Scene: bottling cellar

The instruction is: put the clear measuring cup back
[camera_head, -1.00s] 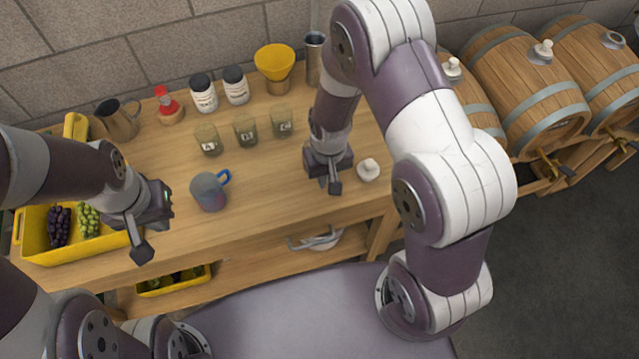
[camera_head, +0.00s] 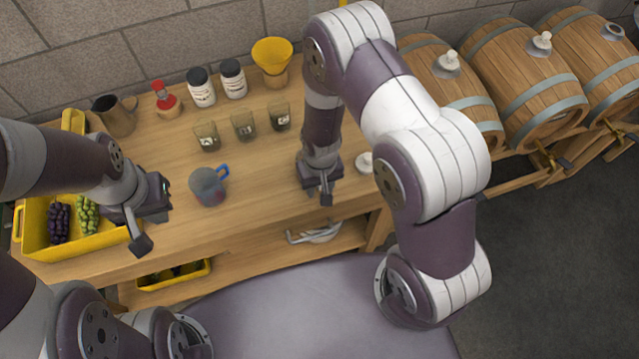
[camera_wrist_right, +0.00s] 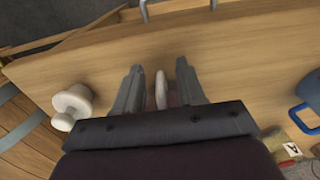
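The clear measuring cup (camera_head: 207,189) has a bluish-grey see-through body and a blue handle. It stands upright on the wooden table, between my two grippers and touched by neither. Its blue handle also shows at the right edge of the right wrist view (camera_wrist_right: 301,118). My right gripper (camera_head: 325,192) hangs over the table to the right of the cup. In its wrist view the fingers (camera_wrist_right: 159,88) are apart. A small pale rounded thing (camera_wrist_right: 161,92) shows between them; I cannot tell whether it is touched. My left gripper (camera_head: 150,220) is left of the cup; its finger gap is unclear.
Several labelled dark glasses (camera_head: 244,126) stand behind the cup. Farther back are white jars (camera_head: 201,88), a yellow funnel (camera_head: 272,57), a red-topped thing (camera_head: 165,98) and a brown jug (camera_head: 116,116). A yellow grape crate (camera_head: 36,230) is left. A white stopper (camera_wrist_right: 72,106) lies near my right gripper.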

